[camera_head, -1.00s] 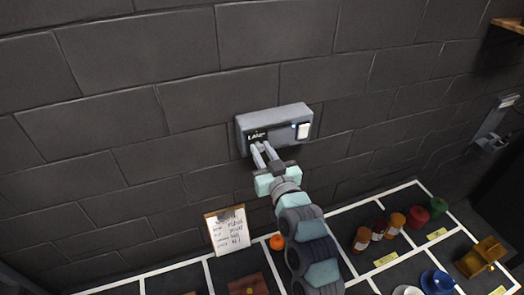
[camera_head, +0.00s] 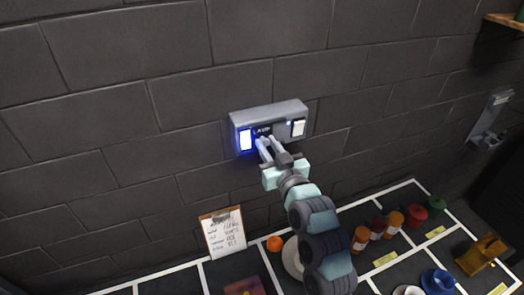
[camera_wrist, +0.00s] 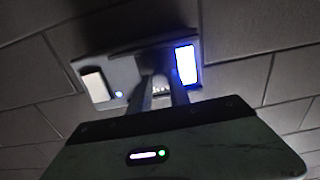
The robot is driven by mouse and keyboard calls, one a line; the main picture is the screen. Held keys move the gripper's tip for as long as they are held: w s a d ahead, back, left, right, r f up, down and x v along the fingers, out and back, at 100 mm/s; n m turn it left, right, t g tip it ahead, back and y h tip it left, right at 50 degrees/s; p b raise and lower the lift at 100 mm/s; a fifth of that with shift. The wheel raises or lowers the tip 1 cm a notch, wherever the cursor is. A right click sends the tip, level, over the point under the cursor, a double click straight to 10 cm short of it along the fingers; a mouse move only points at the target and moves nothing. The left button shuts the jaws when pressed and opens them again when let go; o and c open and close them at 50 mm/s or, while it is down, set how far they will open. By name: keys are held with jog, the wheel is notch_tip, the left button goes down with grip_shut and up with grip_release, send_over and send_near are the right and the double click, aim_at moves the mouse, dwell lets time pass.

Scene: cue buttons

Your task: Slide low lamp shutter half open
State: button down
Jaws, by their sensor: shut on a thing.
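The lamp housing (camera_head: 268,111) is a grey box on the dark block wall. A bright blue-lit panel (camera_head: 245,140) shows at its left end, and in the wrist view (camera_wrist: 186,66) at the right. Beside it is a dark shutter plate (camera_head: 263,130) with white "LAMP" lettering. My gripper (camera_head: 262,144) is shut at the lower part of this plate, seemingly on the shutter's grip; the fingers (camera_wrist: 160,88) hide the contact. A white button (camera_head: 298,128) with a small blue light sits at the housing's right end, apart from the fingers.
Below is a dark counter with white lines. It holds a clipboard (camera_head: 224,232), an orange ball (camera_head: 274,243), orange bottles (camera_head: 361,238), a blue cup (camera_head: 437,281) and a brown item (camera_head: 482,256). Another wall fixture (camera_head: 492,120) is at the right. The wall around the housing is clear.

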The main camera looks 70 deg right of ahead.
jog(key=c, duration=1.2)
grip_release()
jog(key=shift+c, duration=0.2)
jog(key=p+v, duration=0.4)
jog(key=v, duration=0.6)
jog(key=shift+s+a, duration=0.25)
jog(key=shift+a, duration=0.05)
jog(key=shift+w+r, duration=0.1)
